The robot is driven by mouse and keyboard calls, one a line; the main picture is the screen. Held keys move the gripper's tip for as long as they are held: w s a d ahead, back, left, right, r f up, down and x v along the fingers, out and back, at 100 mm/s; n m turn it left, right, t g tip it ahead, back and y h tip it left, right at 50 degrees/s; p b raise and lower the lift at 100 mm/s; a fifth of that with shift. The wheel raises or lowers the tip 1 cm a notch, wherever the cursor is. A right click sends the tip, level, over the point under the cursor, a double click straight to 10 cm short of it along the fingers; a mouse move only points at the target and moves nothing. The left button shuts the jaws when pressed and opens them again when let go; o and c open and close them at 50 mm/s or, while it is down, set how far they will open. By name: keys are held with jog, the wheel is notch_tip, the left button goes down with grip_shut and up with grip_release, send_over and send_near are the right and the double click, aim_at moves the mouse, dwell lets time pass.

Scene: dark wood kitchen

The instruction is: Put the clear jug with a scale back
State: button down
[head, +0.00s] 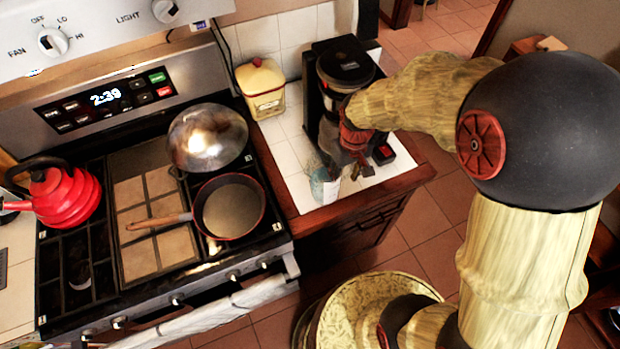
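A clear jug (323,188), small and partly see-through, stands on the white tiled counter (296,181) right of the stove, near its front edge. Any scale on it is too small to make out. My gripper (362,172) is at the end of my arm, just right of the jug and above the counter, pointing down. Its fingers are small and dark, and I cannot tell whether they are open or shut or whether they touch the jug.
A black coffee machine (343,62) stands behind my gripper. A yellow canister (262,88) stands at the back of the counter. The stove holds a red kettle (66,195), a frying pan (233,208) and a metal lid or wok (207,137). Tiled floor lies right of the counter.

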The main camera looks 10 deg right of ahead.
aim_at(327, 173)
jog(key=w+a+f, duration=0.1)
jog(key=w+a, duration=0.1)
jog(key=w+a+f, duration=0.3)
jog(key=a+f, duration=0.1)
jog(key=f, duration=0.1)
jog(key=w+f+b, duration=0.1)
jog(key=shift+w+a+f, duration=0.3)
jog(key=shift+w+a, duration=0.05)
jog(key=shift+a, duration=0.05)
jog(key=f, duration=0.3)
jog(key=shift+w+a+f+b, duration=0.2)
jog(key=shift+f+b, duration=0.15)
jog(key=c, duration=1.1)
grip_release()
jog(key=shift+r, duration=0.1)
